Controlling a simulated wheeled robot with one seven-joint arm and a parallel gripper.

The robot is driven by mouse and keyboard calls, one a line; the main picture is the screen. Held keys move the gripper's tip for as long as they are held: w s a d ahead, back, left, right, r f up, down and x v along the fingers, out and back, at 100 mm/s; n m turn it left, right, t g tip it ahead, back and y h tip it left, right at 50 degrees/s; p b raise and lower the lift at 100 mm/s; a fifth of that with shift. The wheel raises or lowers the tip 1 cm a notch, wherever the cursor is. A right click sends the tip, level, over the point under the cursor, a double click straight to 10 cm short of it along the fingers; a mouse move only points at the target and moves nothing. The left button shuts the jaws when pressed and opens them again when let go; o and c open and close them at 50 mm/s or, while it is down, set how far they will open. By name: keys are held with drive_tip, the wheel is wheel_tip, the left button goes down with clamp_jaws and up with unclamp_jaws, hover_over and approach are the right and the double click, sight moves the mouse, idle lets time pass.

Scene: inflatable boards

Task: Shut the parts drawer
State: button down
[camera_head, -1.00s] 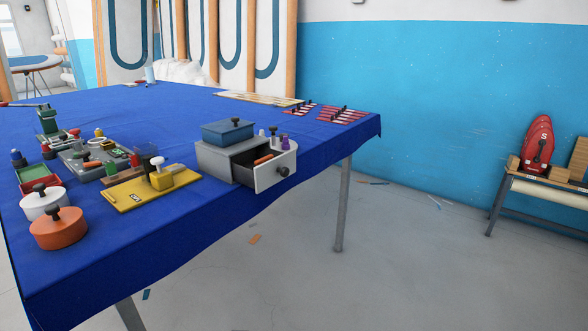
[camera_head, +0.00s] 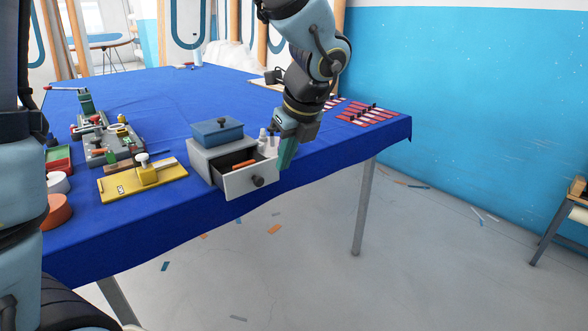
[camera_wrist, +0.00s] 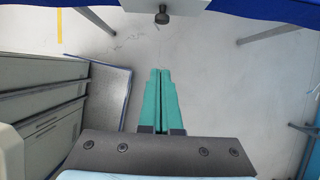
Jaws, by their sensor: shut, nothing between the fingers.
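The parts drawer (camera_head: 237,186) stands pulled out of a grey cabinet (camera_head: 204,163) at the table's front edge. Its pale grey front carries a dark round knob (camera_head: 258,181), and an orange-handled item lies inside. My gripper (camera_head: 285,166) is shut and empty, teal fingers pointing down near the right end of the drawer front. In the wrist view the closed fingertips (camera_wrist: 160,71) are over bare floor. The knob (camera_wrist: 162,16) and the drawer front show at the top edge there, apart from the fingers. Contact between my gripper and the drawer cannot be told in the head view.
A blue lidded box (camera_head: 217,132) sits on the cabinet. Small bottles (camera_head: 268,139) stand behind the drawer, partly hidden by my gripper. A yellow plate (camera_head: 115,189) lies to the left on the blue cloth (camera_head: 150,225). A table leg (camera_head: 364,205) stands to the right; the floor in front is mostly open.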

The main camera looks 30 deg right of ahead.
sight(265, 179)
drive_tip(key=shift+w+a+f+p, duration=0.25)
drive_tip(key=shift+w+f+p, duration=0.1)
drive_tip(key=shift+w+f, duration=1.05)
drive_tip(key=shift+w+a+f+p, duration=0.2)
drive_tip(key=shift+w+f+p, duration=0.1)
drive_tip(key=shift+w+f, duration=1.05)
drive_tip(key=shift+w+a+f+p, duration=0.25)
drive_tip(key=shift+w+f+p, duration=0.1)
drive_tip(key=shift+w+f, duration=1.05)
drive_tip(key=shift+s+f, duration=0.2)
drive_tip(key=shift+s, duration=0.05)
